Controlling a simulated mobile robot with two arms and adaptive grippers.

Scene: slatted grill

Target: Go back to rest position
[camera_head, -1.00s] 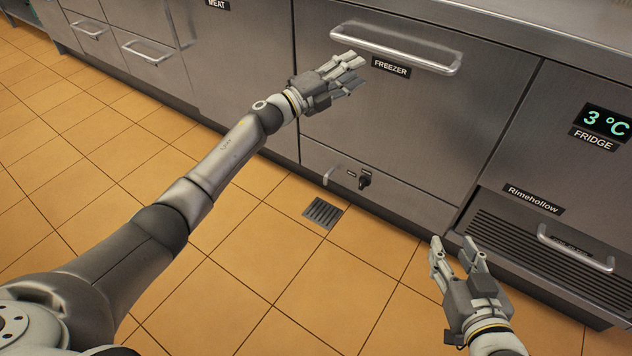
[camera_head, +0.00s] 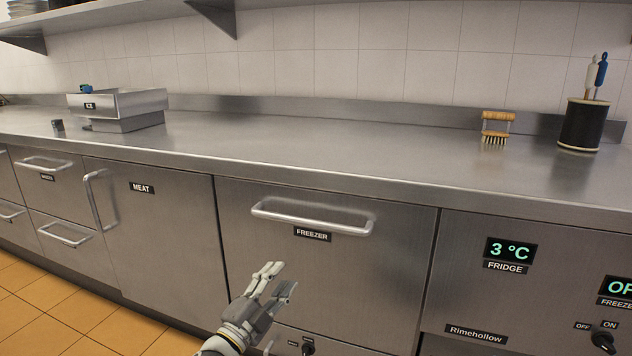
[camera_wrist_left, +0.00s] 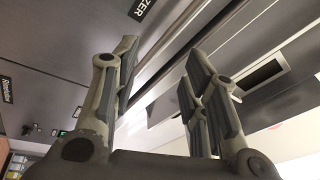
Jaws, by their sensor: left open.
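My left gripper (camera_head: 272,290) is in front of the lower part of the freezer door (camera_head: 330,265), below its bar handle (camera_head: 313,216). Its fingers are apart and hold nothing. In the left wrist view the two fingers of my left gripper (camera_wrist_left: 160,85) stand apart with empty space between them. The freezer label (camera_wrist_left: 143,8) shows beyond them, at the top. The freezer door is shut. My right gripper is not in the head view.
The steel counter (camera_head: 330,150) runs above the doors. On it are an ICE box (camera_head: 130,104), a brush (camera_head: 496,128) and a black holder (camera_head: 584,125) with utensils. A shelf hangs at the upper left. Open tiled floor (camera_head: 60,320) lies at the lower left.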

